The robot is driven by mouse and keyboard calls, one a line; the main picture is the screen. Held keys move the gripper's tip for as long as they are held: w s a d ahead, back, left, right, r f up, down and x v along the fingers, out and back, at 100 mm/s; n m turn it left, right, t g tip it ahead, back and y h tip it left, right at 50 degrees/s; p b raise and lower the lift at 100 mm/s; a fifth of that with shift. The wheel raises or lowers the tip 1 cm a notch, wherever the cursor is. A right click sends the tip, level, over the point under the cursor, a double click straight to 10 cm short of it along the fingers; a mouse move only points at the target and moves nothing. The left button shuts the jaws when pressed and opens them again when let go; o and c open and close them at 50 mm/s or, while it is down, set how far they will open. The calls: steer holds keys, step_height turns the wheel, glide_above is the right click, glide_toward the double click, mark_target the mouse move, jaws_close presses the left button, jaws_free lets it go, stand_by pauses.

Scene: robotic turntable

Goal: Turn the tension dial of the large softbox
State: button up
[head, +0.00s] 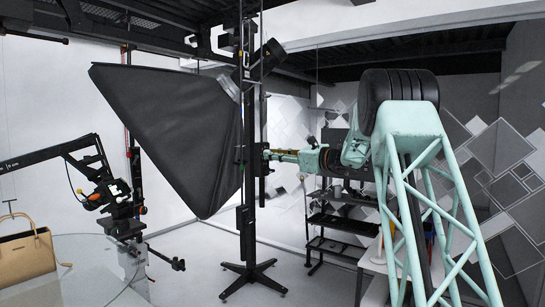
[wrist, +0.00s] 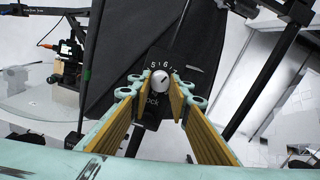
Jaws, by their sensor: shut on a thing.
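The large softbox (head: 170,125) is a black pyramid on a dark vertical stand (head: 248,225) in the head view. Its tension dial (wrist: 158,79) is a small pale round knob with a dark pointer mark in the wrist view. The numbers 5 and 6 show above it on a black panel (wrist: 160,60), with part of a word, "ock", below. My gripper (wrist: 158,83) has its yellow-padded fingers on both sides of the knob, shut on it. In the head view my gripper (head: 268,154) reaches the stand from the right; the dial is hidden there.
A glass turntable (head: 90,280) with a tan handbag (head: 27,256) is at lower left. Dark shelves (head: 335,225) and a white table (head: 375,265) are beyond my arm. Floor right of the stand's base is clear.

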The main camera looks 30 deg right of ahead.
steer(key=shift+f+n+b, duration=0.1)
steer(key=shift+n+b, duration=0.5)
steer(key=shift+b, duration=0.3)
steer(key=shift+n+b, duration=5.8)
steer(key=shift+b, duration=1.95)
steer(key=o, duration=0.9)
steer(key=shift+c, duration=0.2)
